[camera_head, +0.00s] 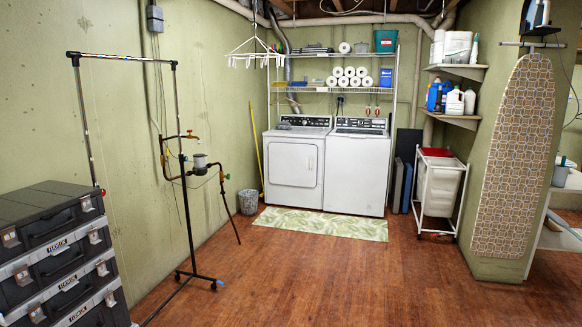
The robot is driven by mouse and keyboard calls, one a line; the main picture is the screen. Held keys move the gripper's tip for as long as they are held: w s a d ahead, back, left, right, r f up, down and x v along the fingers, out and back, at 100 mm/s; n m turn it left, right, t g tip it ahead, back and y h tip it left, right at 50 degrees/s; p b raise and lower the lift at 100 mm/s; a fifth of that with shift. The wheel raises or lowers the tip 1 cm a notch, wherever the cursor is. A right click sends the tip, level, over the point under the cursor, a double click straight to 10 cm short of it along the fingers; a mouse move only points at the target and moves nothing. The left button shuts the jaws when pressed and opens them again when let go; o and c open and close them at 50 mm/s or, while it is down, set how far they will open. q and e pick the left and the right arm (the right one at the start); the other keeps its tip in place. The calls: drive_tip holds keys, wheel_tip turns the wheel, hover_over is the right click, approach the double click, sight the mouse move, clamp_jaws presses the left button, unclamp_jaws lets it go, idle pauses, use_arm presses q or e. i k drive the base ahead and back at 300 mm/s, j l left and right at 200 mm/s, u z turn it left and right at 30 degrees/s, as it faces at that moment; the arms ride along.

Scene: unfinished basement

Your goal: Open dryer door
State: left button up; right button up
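The dryer (292,168) is the left one of two white machines at the back wall. Its front door (291,165) is a pale panel that looks closed, with a small dark handle spot at its right side. The washer (357,170) stands directly to its right, with a plain front. Neither of my grippers shows in the head view, and I stand well back from the machines.
A green leaf-pattern mat (322,223) lies before the machines. A garment rack (187,200) and stacked black toolboxes (62,250) stand at left. A waste basket (248,201) sits left of the dryer. A hamper cart (438,190) and ironing board (513,155) are at right. The middle floor is clear.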

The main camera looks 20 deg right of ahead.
sight(290, 165)
drive_tip(key=i+z, duration=0.15)
drive_tip(key=z, duration=0.35)
drive_tip(key=i, duration=7.35)
drive_tip(key=i+u, duration=0.25)
drive_tip(key=i, duration=0.15)
drive_tip(key=i+l+u, duration=0.1)
drive_tip(key=i+u, duration=0.15)
drive_tip(key=i, duration=0.1)
